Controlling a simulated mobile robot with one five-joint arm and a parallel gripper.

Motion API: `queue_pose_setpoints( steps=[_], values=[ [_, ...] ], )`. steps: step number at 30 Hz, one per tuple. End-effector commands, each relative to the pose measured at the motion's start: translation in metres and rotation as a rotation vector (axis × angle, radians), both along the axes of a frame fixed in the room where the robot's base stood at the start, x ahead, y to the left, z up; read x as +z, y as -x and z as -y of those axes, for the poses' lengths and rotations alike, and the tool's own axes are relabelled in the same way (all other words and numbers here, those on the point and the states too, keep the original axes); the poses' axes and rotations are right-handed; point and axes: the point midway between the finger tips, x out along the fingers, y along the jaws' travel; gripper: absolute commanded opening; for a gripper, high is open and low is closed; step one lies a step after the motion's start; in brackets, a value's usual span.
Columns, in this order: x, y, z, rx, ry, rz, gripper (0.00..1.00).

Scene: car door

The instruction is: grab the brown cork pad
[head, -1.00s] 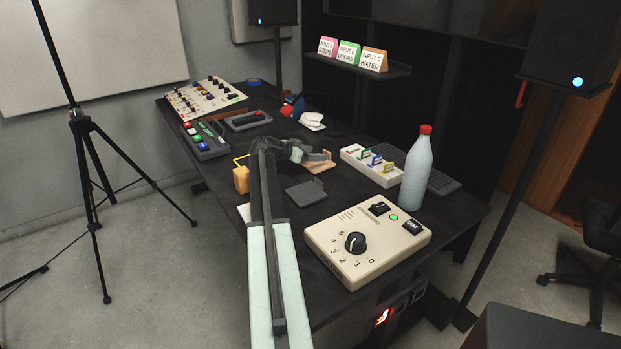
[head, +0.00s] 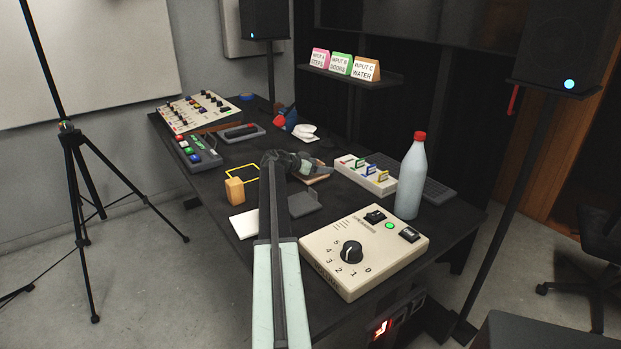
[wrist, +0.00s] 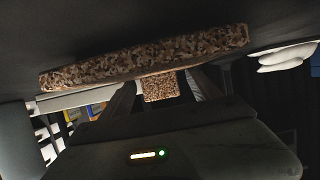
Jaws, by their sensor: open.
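The brown cork pad (head: 314,181) lies on the dark table in the head view, mostly hidden by my gripper (head: 322,168). In the wrist view the cork pad (wrist: 145,58) is a long speckled brown slab slanting across the upper middle, close to the camera. A smaller speckled brown piece (wrist: 160,87) shows just below it, between my fingers. My gripper (wrist: 163,95) is open, with a dark finger on each side of that piece. I cannot tell whether the fingers touch the cork.
A beige block with coloured tabs (head: 366,175) stands close right of my gripper, with a bottle (head: 411,178) beyond it. A beige dial box (head: 365,250) is in front. A white object (head: 305,131) lies behind.

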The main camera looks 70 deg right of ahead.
Motion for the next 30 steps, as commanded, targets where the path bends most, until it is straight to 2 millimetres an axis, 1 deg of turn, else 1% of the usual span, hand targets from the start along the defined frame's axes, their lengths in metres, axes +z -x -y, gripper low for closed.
queue_pose_setpoints(
  steps=[2,3,5,6,8,9,10,16,20,23,26,30],
  values=[
    [0.001,0.0,0.0,0.0,0.0,0.0,0.71],
    [0.001,0.0,-0.001,0.0,0.0,0.0,0.6],
    [0.001,0.0,-0.001,0.0,0.0,0.0,0.43],
    [0.001,0.0,-0.001,0.0,0.0,0.0,0.32],
    [0.001,-0.001,-0.001,0.0,0.0,0.0,0.15],
    [0.001,-0.001,-0.001,0.0,0.0,0.0,0.04],
    [0.001,-0.001,-0.001,0.0,0.0,0.0,0.01],
    [0.001,-0.001,-0.001,0.001,0.0,0.0,0.01],
    [0.009,-0.001,-0.001,0.001,0.0,0.0,0.01],
    [0.023,-0.001,-0.001,0.001,0.0,0.0,0.01],
    [0.042,-0.002,-0.001,0.001,0.0,0.0,0.01],
    [0.073,-0.002,-0.001,0.001,0.0,0.0,0.01]
  ],
)
